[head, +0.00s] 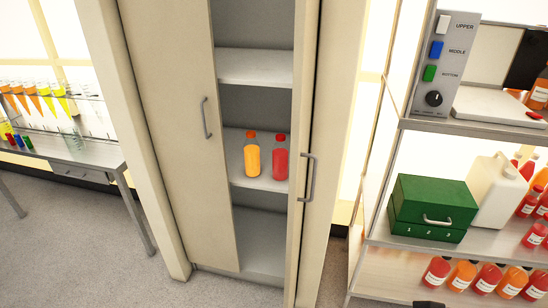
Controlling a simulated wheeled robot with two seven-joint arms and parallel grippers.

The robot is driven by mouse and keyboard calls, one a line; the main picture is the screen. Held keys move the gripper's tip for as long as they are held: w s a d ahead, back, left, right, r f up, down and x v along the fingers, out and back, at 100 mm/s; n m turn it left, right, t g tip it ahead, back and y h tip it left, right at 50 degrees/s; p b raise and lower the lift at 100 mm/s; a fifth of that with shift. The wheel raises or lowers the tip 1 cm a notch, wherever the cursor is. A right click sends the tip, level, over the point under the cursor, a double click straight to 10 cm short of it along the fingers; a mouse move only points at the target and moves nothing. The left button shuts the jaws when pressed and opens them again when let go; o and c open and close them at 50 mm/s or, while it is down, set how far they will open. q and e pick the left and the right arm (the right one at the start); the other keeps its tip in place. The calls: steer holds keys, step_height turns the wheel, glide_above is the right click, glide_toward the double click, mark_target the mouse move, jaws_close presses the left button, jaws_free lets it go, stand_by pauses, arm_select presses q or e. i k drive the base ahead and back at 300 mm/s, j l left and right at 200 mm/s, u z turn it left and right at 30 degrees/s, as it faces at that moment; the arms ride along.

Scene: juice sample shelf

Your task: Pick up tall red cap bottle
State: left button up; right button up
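A bottle of red juice with a red cap (280,163) stands upright on the middle shelf of a tall beige cabinet. A bottle of orange juice with an orange cap (252,160) stands upright just left of it, with a small gap between them. Other bottles with red caps, such as one red bottle (437,271), stand on the rack at the right. They look shorter than the cabinet bottle. Neither gripper can be made out. A small dark shape shows at the bottom edge, too cut off to identify.
The cabinet's left door (172,130) and right door (309,130) stand apart, leaving a narrow opening. The right door's handle (309,177) sticks out near the red bottle. The rack holds a green box (432,207) and white jug (497,190). A bench (75,155) with tubes stands left.

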mark_target(280, 150)
steer(key=i+j, duration=0.1)
steer(key=j, duration=0.35)
steer(key=j+z, duration=0.1)
steer(key=j, duration=0.35)
steer(key=i+j+z, duration=0.1)
steer(key=i+j, duration=0.25)
steer(key=j, duration=0.3)
steer(key=i+j+z, duration=0.15)
steer(key=j, duration=0.2)
steer(key=i+j, duration=0.15)
steer(key=j, duration=0.2)
steer(key=i+j+z, duration=0.1)
steer(key=i, duration=0.25)
steer(key=i+j+z, duration=0.1)
steer(key=i, duration=0.3)
steer(key=i+j+z, duration=0.1)
steer(key=i+j, duration=0.15)
steer(key=i, duration=0.1)
